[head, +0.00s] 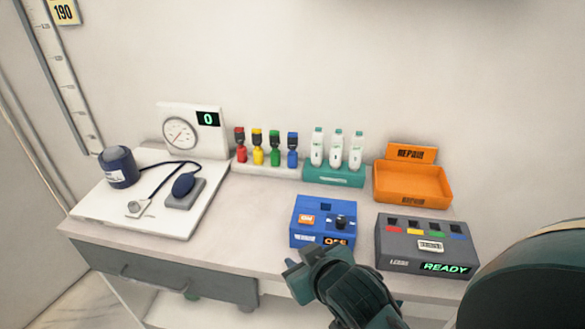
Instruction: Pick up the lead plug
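Several lead plugs stand upright in a white rack (268,170) at the back of the table: a red plug (240,154), a yellow plug (258,156), a green plug (275,156) and a blue plug (293,157). My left gripper is out of view.
A blue box (322,207) reading OFF and a grey READY box (392,265) with coloured slots stand at front right. Behind are an orange REPAIR tray (378,188) and a teal bottle holder (333,178). A pressure gauge set on a white board (95,212) fills the left. The table middle is clear.

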